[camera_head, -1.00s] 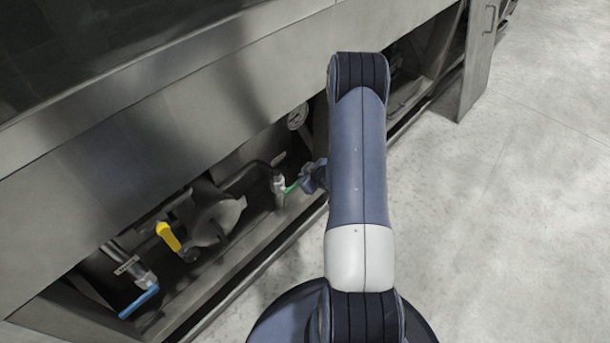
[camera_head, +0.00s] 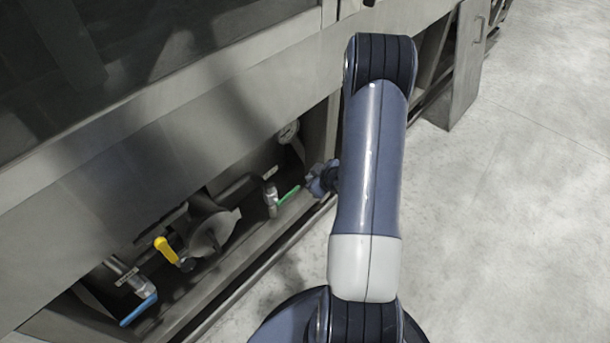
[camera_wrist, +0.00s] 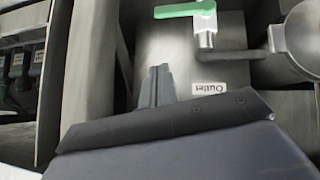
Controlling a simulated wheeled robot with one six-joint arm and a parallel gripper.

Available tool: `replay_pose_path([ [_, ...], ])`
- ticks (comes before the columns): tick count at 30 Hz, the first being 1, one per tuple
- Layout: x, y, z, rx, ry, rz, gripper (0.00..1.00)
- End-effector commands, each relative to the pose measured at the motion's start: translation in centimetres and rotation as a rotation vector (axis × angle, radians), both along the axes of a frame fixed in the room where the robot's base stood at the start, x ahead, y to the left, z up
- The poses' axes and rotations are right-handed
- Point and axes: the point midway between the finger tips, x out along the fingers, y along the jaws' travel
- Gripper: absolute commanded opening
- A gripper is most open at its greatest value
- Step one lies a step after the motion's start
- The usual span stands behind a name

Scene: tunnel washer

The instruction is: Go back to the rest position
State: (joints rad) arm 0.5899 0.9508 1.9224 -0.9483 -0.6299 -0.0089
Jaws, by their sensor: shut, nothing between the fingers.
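My gripper (camera_wrist: 158,87) shows in the wrist view with its fingers together and nothing between them. In the head view my gripper (camera_head: 322,180) is partly hidden behind my arm, close to the right end of the machine's lower opening. A green valve handle (camera_head: 289,195) lies just left of it there. In the wrist view the green handle (camera_wrist: 184,10) is at the top, beyond and apart from the fingertips. An "Outlet" label (camera_wrist: 210,88) is to the right of the fingers.
The opening also holds a yellow handle (camera_head: 167,250), a blue handle (camera_head: 139,309) and a round gauge (camera_head: 289,132). The steel machine front (camera_head: 130,170) overhangs them. A steel post (camera_head: 466,65) stands at upper right. The concrete floor (camera_head: 530,200) on the right is clear.

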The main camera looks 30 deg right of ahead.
Motion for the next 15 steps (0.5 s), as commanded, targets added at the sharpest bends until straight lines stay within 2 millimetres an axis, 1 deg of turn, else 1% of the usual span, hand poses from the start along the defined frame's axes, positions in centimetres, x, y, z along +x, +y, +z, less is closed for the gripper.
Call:
replay_pose_path([
  [5, -0.40, -0.13, 0.33, 0.001, 0.001, -0.002, 0.00],
  [15, -0.10, 0.00, -0.04, 0.001, 0.000, 0.001, 0.00],
])
